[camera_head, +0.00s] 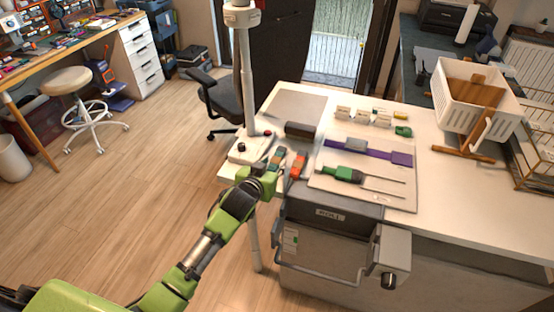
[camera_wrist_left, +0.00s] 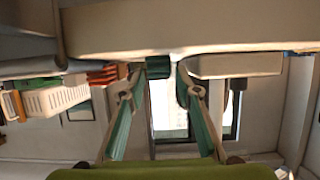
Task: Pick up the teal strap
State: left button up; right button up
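The teal strap (camera_head: 276,157) is a short piece lying at the front left edge of the white counter, beside an orange-red piece (camera_head: 298,164). My left gripper (camera_head: 272,170) is close in front of the teal strap. In the left wrist view the gripper's fingers (camera_wrist_left: 160,75) are spread, and a teal end (camera_wrist_left: 158,67) shows between their tips, with no clear contact. The orange-red piece (camera_wrist_left: 103,75) is to the left there. Part of the teal strap is hidden behind the gripper. My right gripper is not in view.
A pale board (camera_head: 325,183) holds a purple strap (camera_head: 372,151) and a green-handled tool (camera_head: 343,174). A grey bin labelled "ROLL" (camera_head: 330,235) is below the counter edge. A white basket (camera_head: 450,95) is at right.

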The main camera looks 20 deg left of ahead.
aim_at(277, 160)
pick_arm(q)
jog(key=shift+x, duration=1.35)
grip_shut()
jog(key=shift+r, duration=0.1)
